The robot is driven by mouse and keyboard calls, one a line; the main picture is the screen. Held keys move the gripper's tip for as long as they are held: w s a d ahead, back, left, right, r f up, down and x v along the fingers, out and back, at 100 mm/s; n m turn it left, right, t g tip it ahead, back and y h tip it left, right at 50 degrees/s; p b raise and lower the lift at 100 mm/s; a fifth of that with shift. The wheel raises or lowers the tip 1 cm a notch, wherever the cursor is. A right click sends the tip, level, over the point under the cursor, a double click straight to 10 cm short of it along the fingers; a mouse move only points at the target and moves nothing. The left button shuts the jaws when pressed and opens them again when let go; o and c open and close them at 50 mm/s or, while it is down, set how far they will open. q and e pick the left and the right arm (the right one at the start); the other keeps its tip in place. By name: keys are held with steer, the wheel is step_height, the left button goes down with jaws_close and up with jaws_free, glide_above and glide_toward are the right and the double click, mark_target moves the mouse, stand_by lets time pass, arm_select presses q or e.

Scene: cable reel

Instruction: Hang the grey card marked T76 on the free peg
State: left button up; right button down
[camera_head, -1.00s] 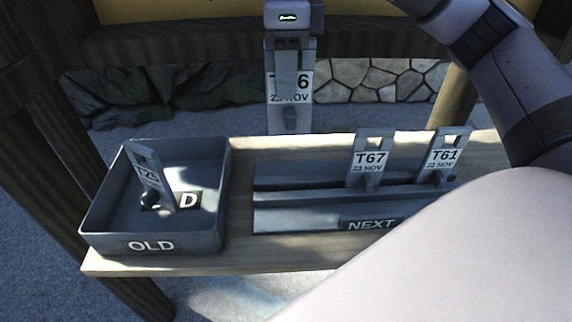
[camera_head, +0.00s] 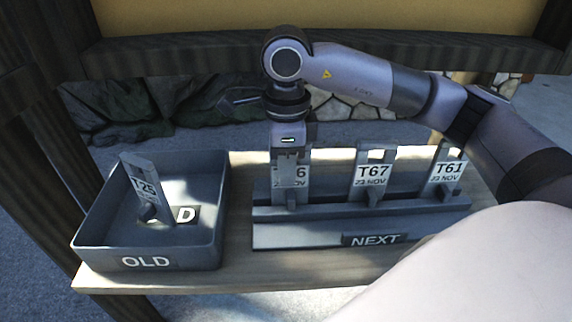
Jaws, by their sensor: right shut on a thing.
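The grey card T76 (camera_head: 291,193) is upright at the left end of the NEXT rack, in line with the other cards. Only the "6" and part of the date show; the gripper covers the rest. My right gripper (camera_head: 288,160) comes down from above and is shut on the card's upper part. The card's lower end is at the rack's rail; I cannot tell whether it rests in it. No free peg is in view. My left gripper is not in view.
The NEXT rack (camera_head: 300,237) also holds cards T67 (camera_head: 371,173) and T61 (camera_head: 447,171) to the right. The OLD tray (camera_head: 100,258) at left holds a leaning card T25 (camera_head: 143,187). Both are on a wooden shelf (camera_head: 240,265). A dark wooden beam (camera_head: 200,45) crosses behind.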

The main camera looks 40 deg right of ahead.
steer(key=shift+f, duration=0.25)
steer(key=c, duration=1.1)
jaws_free()
steer(key=shift+r, duration=0.1)
